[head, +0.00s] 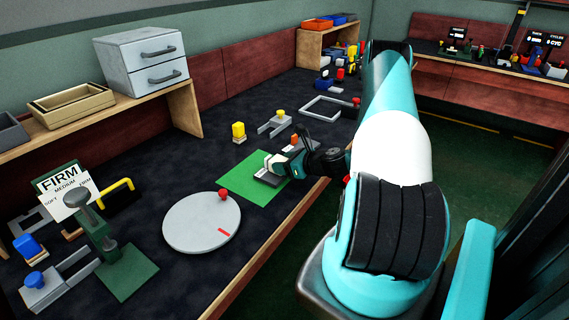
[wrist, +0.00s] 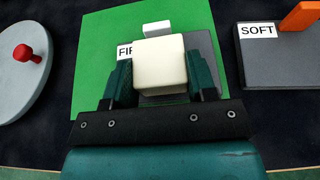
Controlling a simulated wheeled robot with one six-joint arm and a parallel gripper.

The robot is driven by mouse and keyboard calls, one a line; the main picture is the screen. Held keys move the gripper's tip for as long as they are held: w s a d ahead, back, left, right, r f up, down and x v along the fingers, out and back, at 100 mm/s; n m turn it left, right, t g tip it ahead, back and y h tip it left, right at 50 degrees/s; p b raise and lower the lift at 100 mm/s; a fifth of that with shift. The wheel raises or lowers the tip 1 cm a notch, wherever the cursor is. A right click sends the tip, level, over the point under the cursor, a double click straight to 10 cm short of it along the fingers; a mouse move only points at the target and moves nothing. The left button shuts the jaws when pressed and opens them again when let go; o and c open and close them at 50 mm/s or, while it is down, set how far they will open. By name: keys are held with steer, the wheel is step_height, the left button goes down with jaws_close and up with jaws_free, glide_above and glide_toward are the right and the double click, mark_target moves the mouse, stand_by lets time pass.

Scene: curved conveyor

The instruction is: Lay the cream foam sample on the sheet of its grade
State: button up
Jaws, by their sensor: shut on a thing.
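My gripper (wrist: 160,82) is shut on the cream foam sample (wrist: 160,62), a pale block between its two dark green fingers. The sample is over a grey sheet (wrist: 217,70) with a white tab at its far side and a label (wrist: 124,52) reading "FI", the rest hidden by the sample. I cannot tell whether the sample touches the sheet. A darker sheet (wrist: 275,68) labelled SOFT, with an orange tab, lies to the right, apart from it. In the head view my gripper (head: 272,167) is low over the bench, and the sample is hard to make out.
The grey sheet lies on a green mat (head: 235,190). A round grey disc (head: 190,235) with a red knob is to its left. A yellow-topped block (head: 238,131) is behind the mat.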

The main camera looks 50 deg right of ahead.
steer(key=shift+f, duration=0.1)
steer(key=o, duration=0.9)
steer(key=shift+o, duration=0.2)
